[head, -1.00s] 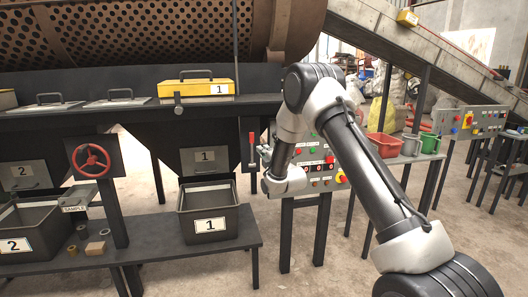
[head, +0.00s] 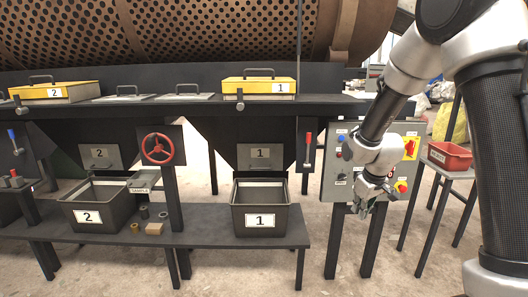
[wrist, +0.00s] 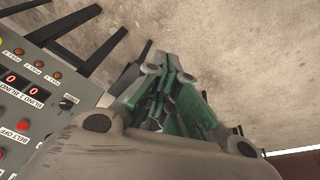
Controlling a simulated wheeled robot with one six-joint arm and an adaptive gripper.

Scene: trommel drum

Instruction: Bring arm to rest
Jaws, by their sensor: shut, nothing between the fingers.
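My arm comes in from the right side of the head view, bent at the elbow. My gripper (head: 364,210) hangs pointing down in front of the control panel on the right, with nothing in it. In the wrist view my gripper (wrist: 172,95) shows its green-lined fingers closed together over bare concrete floor. The control panel (head: 330,185) is partly hidden behind my arm; its displays and buttons also show at the left of the wrist view (wrist: 35,95).
Bin 1 (head: 259,221) and bin 2 (head: 88,217) stand on a low dark bench (head: 205,240). A red handwheel (head: 157,148) and a red-handled lever (head: 307,150) are left of my arm. A red tray (head: 450,157) sits at the right. Open floor lies below my gripper.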

